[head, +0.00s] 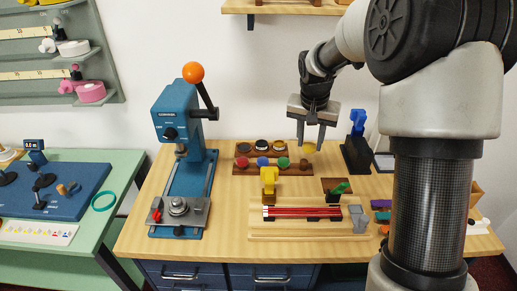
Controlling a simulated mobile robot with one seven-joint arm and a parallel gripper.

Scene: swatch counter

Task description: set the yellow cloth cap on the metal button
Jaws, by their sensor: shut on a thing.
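My gripper (311,144) is at the upper right of the counter, pointing down, its two fingers around a small yellow cap (309,149). The cap appears held just at or above the right end of the back row of a wooden rack (244,148); I cannot tell whether it touches the rack. A grey metal round piece (178,206) sits on the base of the blue press at left, well apart from my gripper. It may be the metal button or its holder; it is too small to tell.
The blue press (182,125) with an orange-knobbed lever stands at left. The rack holds dark, white, red, blue and green round pieces. A yellow upright tool (269,180), a tray of red rods (300,212) and a dark blue device (357,145) stand nearby. A shelf (285,7) is above.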

